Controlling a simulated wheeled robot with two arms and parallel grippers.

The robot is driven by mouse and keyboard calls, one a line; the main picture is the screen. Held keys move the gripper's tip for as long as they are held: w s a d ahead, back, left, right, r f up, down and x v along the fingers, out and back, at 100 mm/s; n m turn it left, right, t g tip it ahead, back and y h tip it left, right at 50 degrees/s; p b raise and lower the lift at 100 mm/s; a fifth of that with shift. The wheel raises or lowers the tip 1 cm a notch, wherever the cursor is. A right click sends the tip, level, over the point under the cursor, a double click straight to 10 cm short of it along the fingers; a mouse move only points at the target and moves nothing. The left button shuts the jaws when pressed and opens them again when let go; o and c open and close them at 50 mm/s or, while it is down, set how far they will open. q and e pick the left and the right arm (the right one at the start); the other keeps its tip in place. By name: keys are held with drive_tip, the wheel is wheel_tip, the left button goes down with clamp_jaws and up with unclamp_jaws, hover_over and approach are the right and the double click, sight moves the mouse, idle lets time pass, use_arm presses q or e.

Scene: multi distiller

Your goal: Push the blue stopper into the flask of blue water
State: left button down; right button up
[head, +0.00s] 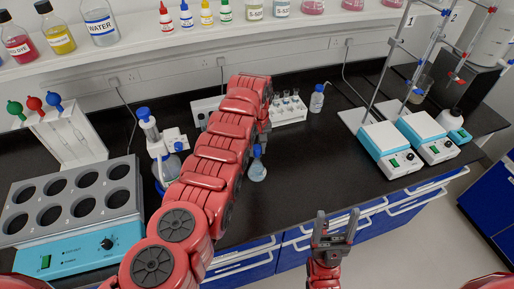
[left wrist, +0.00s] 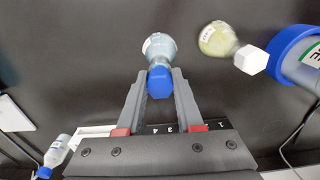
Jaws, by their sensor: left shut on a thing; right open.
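The flask of blue water (head: 257,172) stands on the black bench with the blue stopper (head: 257,151) at its mouth. In the left wrist view the blue stopper (left wrist: 159,82) sits between my left fingertips, with the pale blue flask (left wrist: 158,45) just beyond it. My left gripper (left wrist: 159,80) is shut on the stopper; in the head view my arm mostly hides it. How deep the stopper sits in the neck cannot be told. My right gripper (head: 335,228) is open and empty in front of the bench.
A flask with yellowish liquid and a white stopper (left wrist: 216,40) is close by in the left wrist view. A white tube rack (head: 289,110) stands behind the flask, hot plates (head: 388,148) to the right. The bench between flask and hot plates is clear.

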use_arm(q)
drive_tip(key=shift+f, duration=0.3)
drive_tip(key=shift+c, duration=2.4)
unclamp_jaws()
drive_tip(key=shift+w+r+b, duration=0.1)
drive_tip(key=shift+r+b, duration=0.25)
drive_tip(key=shift+r, duration=0.2)
wheel_tip(320, 180, up, 10)
drive_tip(key=b, duration=0.3)
drive_tip(key=shift+f, duration=0.15)
wheel_tip(320, 180, up, 7)
drive_tip(key=p, duration=0.6)
drive_tip(key=shift+f, duration=0.15)
